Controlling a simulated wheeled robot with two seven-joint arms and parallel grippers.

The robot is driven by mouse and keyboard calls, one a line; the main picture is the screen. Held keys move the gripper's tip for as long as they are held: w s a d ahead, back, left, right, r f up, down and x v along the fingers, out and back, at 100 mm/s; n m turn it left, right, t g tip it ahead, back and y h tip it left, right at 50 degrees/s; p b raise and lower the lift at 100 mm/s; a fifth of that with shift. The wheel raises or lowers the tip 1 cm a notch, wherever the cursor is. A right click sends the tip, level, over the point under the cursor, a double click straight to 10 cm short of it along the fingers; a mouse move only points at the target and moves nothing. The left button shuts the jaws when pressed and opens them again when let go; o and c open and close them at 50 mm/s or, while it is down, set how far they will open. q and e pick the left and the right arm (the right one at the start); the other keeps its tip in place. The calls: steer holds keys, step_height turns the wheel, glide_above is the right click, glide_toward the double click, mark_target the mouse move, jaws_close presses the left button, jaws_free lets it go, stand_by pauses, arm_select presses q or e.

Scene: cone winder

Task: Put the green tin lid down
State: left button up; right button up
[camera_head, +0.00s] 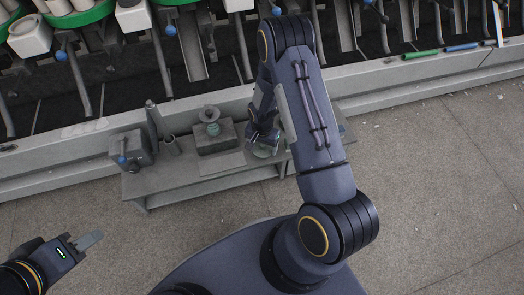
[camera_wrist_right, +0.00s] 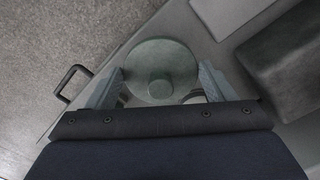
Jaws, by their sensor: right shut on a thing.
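The green tin lid (camera_wrist_right: 160,70) is a round grey-green disc with a small knob in its middle. It fills the space between the two fingers of my right gripper (camera_wrist_right: 158,88), which is shut on it. In the head view, the right gripper (camera_head: 264,142) is over the right part of the low bench, with the lid (camera_head: 264,152) partly hidden beneath it. I cannot tell whether the lid touches anything below. Pale rounded edges show behind the lid near the fingers. My left gripper (camera_head: 88,241) is over the floor at lower left, apart from everything; its finger gap is unclear.
The grey bench (camera_head: 200,187) carries a dark block (camera_head: 215,138) with a small spool-like piece on it, a flat plate (camera_head: 222,163), and a box with a blue knob (camera_head: 130,158) at left. The winding machine stands behind. A dark handle (camera_wrist_right: 72,82) sits at the bench edge.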

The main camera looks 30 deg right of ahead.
mark_target(262, 148)
steer(key=shift+w+f+b, duration=0.15)
steer(key=shift+f+b, duration=0.65)
steer(key=shift+f, duration=0.9)
steer(key=shift+f, duration=0.1)
steer(key=shift+f, duration=0.15)
steer(key=o, duration=1)
